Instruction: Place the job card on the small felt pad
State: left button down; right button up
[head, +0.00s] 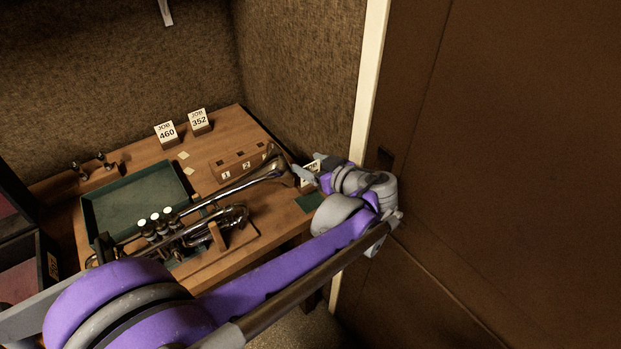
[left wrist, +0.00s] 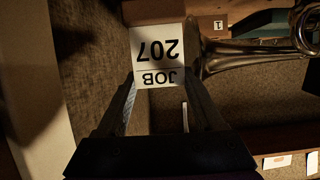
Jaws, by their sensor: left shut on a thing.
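The job card (head: 310,166) is white with black print. In the left wrist view the card (left wrist: 157,52) reads JOB 207 upside down, with a brown block (left wrist: 153,12) behind its far edge. My left gripper (head: 308,168) is shut on the card, near the table's right corner. In the left wrist view its two fingers (left wrist: 158,80) flank the card's near edge. The small felt pad (head: 309,202) is a dark green patch by the table's right edge, just below the gripper in the head view. My forearm is close to it. My right gripper is not in view.
A trumpet (head: 205,225) lies across the front of the table. A green-lined tray (head: 130,205) is at the left. A numbered wooden block (head: 243,165) stands behind the bell. Cards JOB 460 (head: 167,132) and JOB 352 (head: 199,119) stand at the back. A wall panel (head: 500,150) is at the right.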

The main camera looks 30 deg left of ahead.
aim_at(305, 187)
pick_arm(q)
jog(key=shift+f, duration=2.2)
jog(key=shift+f+b, duration=0.2)
jog(key=shift+b, duration=0.15)
jog(key=shift+c, duration=1.5)
grip_release()
jog(key=shift+r, duration=0.1)
